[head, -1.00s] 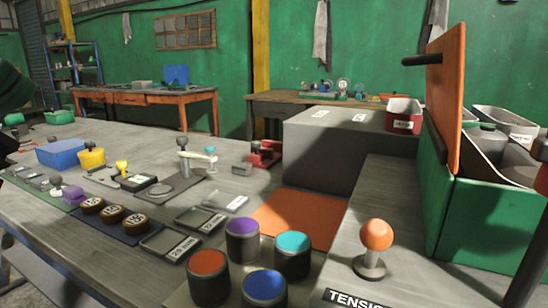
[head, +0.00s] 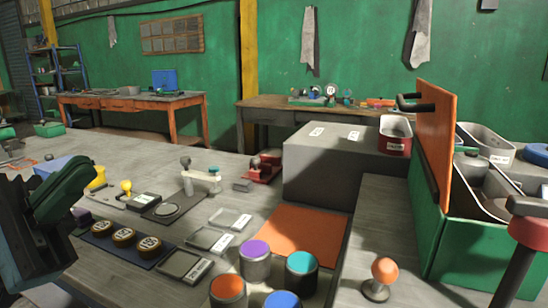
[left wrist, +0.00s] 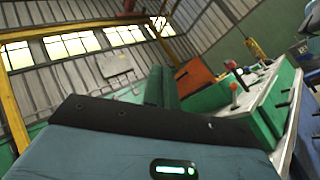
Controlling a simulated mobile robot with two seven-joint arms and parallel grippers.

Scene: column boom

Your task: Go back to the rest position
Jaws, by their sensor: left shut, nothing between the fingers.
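My left gripper (head: 72,188) is at the left edge of the head view, raised in front of the near left part of the workbench (head: 130,262). It is dark green and black, its fingers are together, and it holds nothing. It hides part of the bench top and part of a blue bin (head: 52,166). In the left wrist view, a teal part of my own arm with a small green light fills the bottom, and the wall and windows show above it. My right gripper is in neither view.
Round stamps (head: 122,238), coloured cans (head: 255,262) and an orange mat (head: 292,232) lie on the bench. A grey block (head: 335,165), an orange-knobbed lever (head: 384,270) and a green box (head: 470,250) with an orange panel (head: 434,130) stand right. A red-and-black lever (head: 528,232) rises at the right edge.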

